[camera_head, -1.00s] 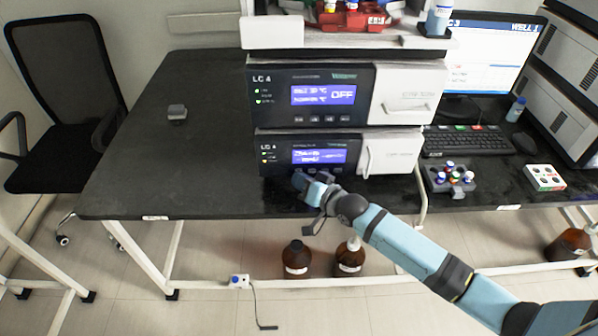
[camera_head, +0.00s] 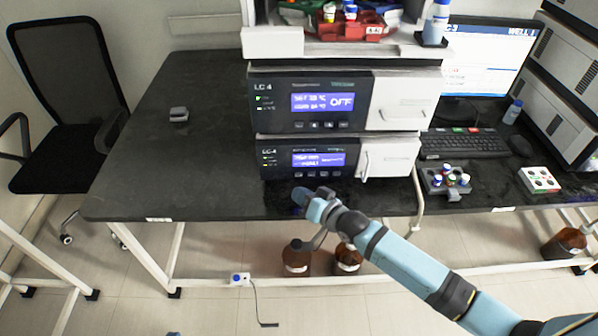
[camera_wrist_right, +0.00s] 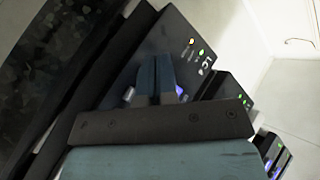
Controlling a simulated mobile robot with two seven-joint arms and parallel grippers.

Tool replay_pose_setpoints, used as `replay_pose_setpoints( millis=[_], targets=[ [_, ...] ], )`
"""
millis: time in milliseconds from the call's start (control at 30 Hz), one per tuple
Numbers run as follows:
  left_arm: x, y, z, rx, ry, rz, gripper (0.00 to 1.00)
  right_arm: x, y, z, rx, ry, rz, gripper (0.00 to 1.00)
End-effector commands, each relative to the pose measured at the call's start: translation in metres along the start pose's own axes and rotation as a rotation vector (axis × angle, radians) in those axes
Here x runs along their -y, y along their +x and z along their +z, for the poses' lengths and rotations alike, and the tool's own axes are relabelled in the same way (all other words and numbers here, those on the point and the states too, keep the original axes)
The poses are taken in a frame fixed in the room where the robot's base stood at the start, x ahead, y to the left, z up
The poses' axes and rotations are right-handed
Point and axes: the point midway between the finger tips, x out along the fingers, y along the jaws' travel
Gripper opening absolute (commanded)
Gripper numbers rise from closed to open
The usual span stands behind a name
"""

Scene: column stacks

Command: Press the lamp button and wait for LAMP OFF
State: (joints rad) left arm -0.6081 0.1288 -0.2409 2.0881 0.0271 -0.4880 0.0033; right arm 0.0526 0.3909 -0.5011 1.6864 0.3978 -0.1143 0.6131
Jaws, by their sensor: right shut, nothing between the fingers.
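The lower LC 4 module (camera_head: 278,173) stands on the bench with a lit blue display (camera_head: 318,159) and a row of small dark buttons (camera_head: 311,175) beneath it. Its display text is too small to read, and I cannot tell which button is the lamp one. The upper LC 4 module (camera_head: 275,118) shows OFF on its display (camera_head: 322,103). My right gripper (camera_head: 300,196) is shut and empty, in front of and below the lower module's buttons, apart from them. In the right wrist view, its closed fingers (camera_wrist_right: 156,78) point toward a dark front panel (camera_wrist_right: 187,28). My left gripper is out of view.
A grey tray with vials (camera_head: 446,182), a white rack (camera_head: 538,180) and a keyboard (camera_head: 462,143) lie to the right. A small grey object (camera_head: 179,114) sits on the left of the bench (camera_head: 135,165), which is otherwise clear. Brown bottles (camera_head: 297,263) stand below.

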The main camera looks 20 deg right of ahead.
Motion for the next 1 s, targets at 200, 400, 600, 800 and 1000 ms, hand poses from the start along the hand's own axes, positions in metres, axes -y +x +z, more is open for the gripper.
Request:
replay_pose_setpoints(
  millis=[200,400,600,800,1000],
  targets=[
    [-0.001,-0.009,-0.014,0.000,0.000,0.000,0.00,0.012,-0.015,0.009,0.002,0.001,0.001,0.00],
    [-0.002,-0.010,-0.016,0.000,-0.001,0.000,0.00,0.014,-0.020,0.014,0.000,-0.001,0.001,0.00],
    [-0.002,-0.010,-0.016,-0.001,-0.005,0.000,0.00,0.014,-0.020,0.014,0.000,-0.001,0.001,0.00],
    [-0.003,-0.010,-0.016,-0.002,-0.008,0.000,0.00,0.014,-0.020,0.014,0.001,-0.001,0.001,0.00],
    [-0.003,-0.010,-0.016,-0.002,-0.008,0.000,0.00,0.014,-0.020,0.014,0.001,-0.001,0.001,0.00]
  ],
)
